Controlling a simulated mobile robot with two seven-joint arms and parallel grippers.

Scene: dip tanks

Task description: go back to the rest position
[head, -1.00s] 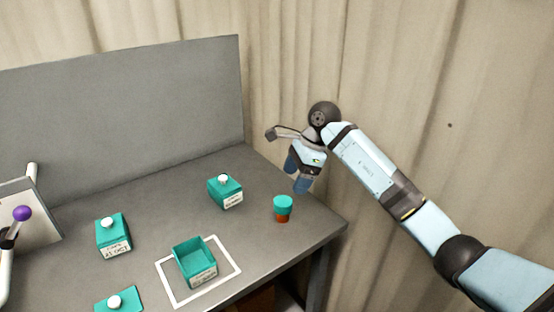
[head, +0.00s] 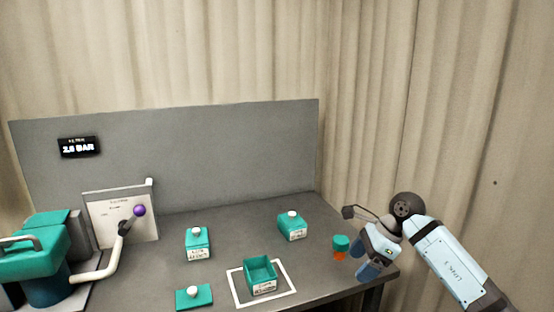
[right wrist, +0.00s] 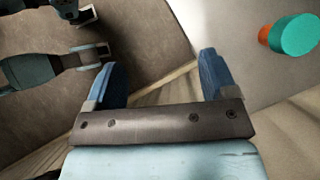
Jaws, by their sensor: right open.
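My right gripper (head: 363,260) is open and empty, just right of the small orange cup with a teal top (head: 340,247), near the table's right edge. In the right wrist view its two blue fingers stand wide apart with nothing between them (right wrist: 160,75). The cup also shows there, upright or tilted I cannot tell, at the upper right (right wrist: 296,36), outside the fingers. My left gripper does not show in the head view.
The grey table (head: 225,230) carries teal lidded tanks (head: 292,226) (head: 197,243), an open teal tank (head: 261,278) in a white outline and a teal lid (head: 194,297). A purple-knobbed lever (head: 139,211) and teal machine (head: 40,260) stand left. A curtain hangs right.

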